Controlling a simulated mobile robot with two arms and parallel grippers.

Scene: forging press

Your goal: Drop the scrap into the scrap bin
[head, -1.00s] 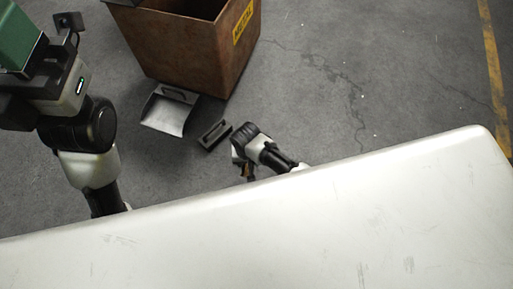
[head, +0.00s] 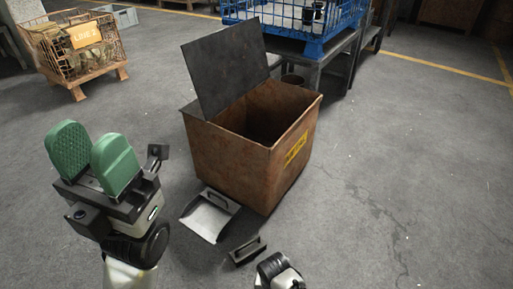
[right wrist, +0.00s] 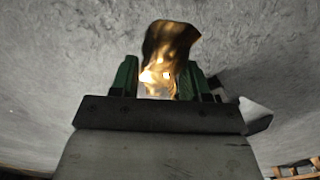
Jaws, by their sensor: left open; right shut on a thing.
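The scrap bin (head: 235,165) is a rusty brown box with a yellow label, in the middle of the head view. Its dark lid (head: 228,70) stands raised at the back, and the top is open. The scrap (right wrist: 172,50), a crumpled brown-gold piece with bright shiny patches, is between the green fingers of my right gripper (right wrist: 167,82), which is shut on it. In the head view only part of my right arm shows at the bottom edge, and the scrap is out of sight there. My left gripper (head: 95,155) is open and empty, left of the bin.
A metal dustpan (head: 206,217) and a dark handled piece (head: 247,251) lie on the floor before the bin. An orange crate labelled LINE 2 (head: 75,58) stands at the back left. A blue cage (head: 320,45) is on a table behind the bin. Floor on the right is clear.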

